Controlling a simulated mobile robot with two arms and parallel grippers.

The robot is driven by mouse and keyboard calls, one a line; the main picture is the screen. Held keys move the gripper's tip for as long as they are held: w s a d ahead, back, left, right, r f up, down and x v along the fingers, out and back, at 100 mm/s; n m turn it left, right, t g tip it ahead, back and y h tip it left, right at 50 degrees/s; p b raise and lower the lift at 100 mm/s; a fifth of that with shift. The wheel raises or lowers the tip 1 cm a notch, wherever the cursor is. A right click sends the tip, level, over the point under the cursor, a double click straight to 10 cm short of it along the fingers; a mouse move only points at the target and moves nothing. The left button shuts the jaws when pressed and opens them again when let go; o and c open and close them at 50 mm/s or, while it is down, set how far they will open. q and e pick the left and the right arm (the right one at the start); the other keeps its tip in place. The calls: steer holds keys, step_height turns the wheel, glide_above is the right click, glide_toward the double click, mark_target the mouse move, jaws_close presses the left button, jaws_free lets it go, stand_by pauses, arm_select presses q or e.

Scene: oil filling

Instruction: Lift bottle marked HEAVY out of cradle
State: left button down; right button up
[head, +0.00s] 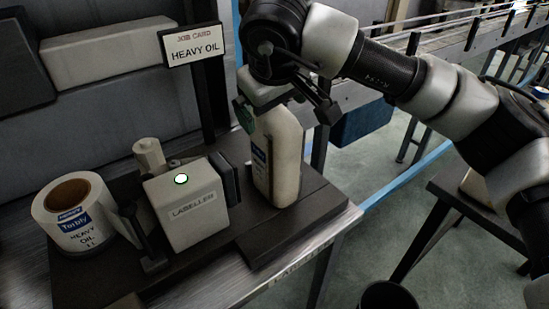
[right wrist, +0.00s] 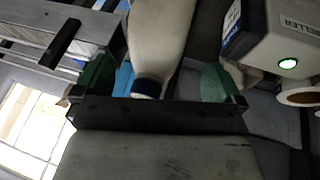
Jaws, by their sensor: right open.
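A white bottle (head: 285,165) stands upright on a dark base plate, just right of the labeller. A white and blue label shows on its left face; its words are too small to read here. My right gripper (head: 285,100) is at the bottle's top, jaws open, partly hiding the neck. In the right wrist view the bottle (right wrist: 160,40) reaches between the two green finger pads of the gripper (right wrist: 155,83), with visible gaps on both sides. Its neck has a blue band. My left gripper is not in view.
The labeller (head: 187,208) with a lit green button stands close left of the bottle. A label roll (head: 72,215) marked HEAVY OIL is further left. A HEAVY OIL job card (head: 193,45) hangs on a dark post behind.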

mark_target(274, 113)
steer(key=x, duration=0.4)
steer(key=shift+d, duration=0.15)
steer(key=c, duration=1.8)
steer(key=shift+w+r, duration=0.1)
steer(key=shift+r, duration=0.05)
jaws_close()
